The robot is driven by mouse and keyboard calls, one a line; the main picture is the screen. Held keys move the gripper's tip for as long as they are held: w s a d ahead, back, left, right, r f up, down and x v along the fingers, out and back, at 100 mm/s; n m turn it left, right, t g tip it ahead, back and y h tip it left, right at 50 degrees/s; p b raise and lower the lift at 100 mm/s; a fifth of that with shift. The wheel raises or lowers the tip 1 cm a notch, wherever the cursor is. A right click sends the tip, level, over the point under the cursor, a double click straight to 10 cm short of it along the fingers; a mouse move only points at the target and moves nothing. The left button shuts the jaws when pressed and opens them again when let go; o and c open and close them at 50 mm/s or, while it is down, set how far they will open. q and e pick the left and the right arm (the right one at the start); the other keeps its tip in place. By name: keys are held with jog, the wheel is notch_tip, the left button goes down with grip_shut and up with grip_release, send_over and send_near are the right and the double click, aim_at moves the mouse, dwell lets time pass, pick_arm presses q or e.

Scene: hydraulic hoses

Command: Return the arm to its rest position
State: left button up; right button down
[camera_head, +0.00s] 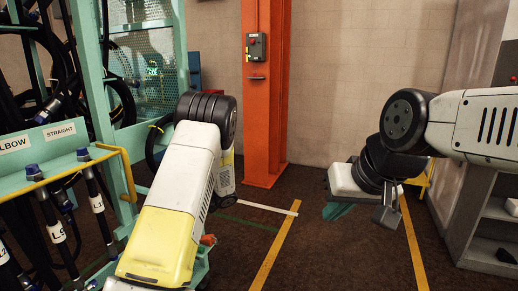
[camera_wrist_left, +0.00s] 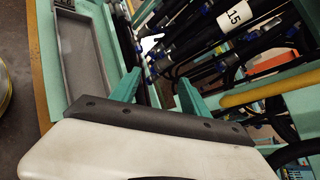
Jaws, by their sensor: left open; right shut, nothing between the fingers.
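My left arm reaches forward in the middle of the head view, and its gripper is hidden there behind the arm's links. In the left wrist view my left gripper (camera_wrist_left: 158,90) shows two teal fingers spread apart with nothing held between them.
A teal hose rack (camera_head: 98,70) with a yellow rail (camera_head: 124,172) and labelled hoses stands at the left. An orange column (camera_head: 268,110) with a switch box (camera_head: 256,47) stands behind. A grey shelf (camera_head: 482,225) is at the right. Yellow-marked floor (camera_head: 325,255) lies open between the arms.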

pick_arm(q)
jog(key=s+d+r+n+t+h, duration=0.6)
jog(key=s+d+r+t+h, duration=0.4)
jog(key=s+d+r+h, duration=0.5)
jog(key=s+d+r, duration=0.3)
jog(key=s+r, duration=0.2)
jog(key=r, duration=0.2)
jog(key=shift+d+n, duration=0.2)
jog(key=shift+n, duration=0.2)
jog(key=shift+s, duration=0.1)
dwell(0.7)
